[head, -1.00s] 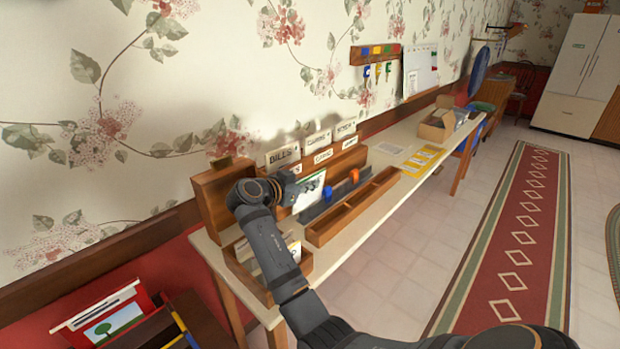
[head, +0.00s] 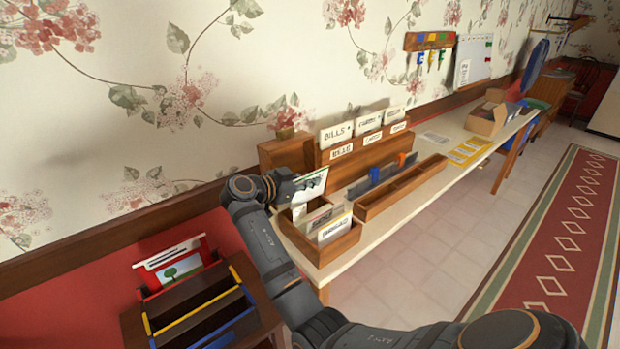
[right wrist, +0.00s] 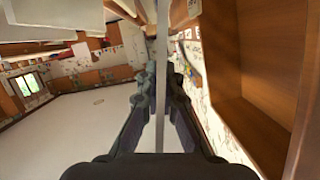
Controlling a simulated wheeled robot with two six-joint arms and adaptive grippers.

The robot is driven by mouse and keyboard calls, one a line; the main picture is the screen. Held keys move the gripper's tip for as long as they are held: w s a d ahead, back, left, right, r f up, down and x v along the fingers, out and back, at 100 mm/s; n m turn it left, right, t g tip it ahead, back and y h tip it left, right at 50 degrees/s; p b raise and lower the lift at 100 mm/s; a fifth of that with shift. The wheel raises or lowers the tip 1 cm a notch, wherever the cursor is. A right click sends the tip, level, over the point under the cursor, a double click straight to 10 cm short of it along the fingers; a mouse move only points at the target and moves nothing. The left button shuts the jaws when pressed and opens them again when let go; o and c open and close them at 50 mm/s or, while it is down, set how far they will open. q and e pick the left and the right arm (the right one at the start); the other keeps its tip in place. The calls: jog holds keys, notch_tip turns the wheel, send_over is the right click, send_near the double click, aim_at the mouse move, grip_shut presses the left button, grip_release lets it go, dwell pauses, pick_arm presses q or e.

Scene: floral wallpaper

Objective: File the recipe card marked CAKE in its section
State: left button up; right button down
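My right gripper (head: 284,186) is shut on a thin white card (head: 313,183). It holds the card upright and tilted, above the back left part of a small wooden box (head: 345,243). The right wrist view shows the card (right wrist: 161,50) edge-on between the two dark fingers (right wrist: 161,95). I cannot read the held card's marking. The box stands at the table's near end and holds several upright cards (head: 328,224) with dark lettering too small to read. My arm and gripper hide part of the box's left side. My left gripper is not in view.
Behind the box stands a wooden sorter (head: 345,167) with labelled cards, one reading BILLS. A long wooden tray (head: 375,207) lies to the right. A rack (head: 205,310) with blue and yellow rails stands below left.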

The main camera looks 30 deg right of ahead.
jog(key=shift+f, duration=0.9)
jog(key=shift+f+b, duration=0.1)
jog(key=shift+b, duration=0.25)
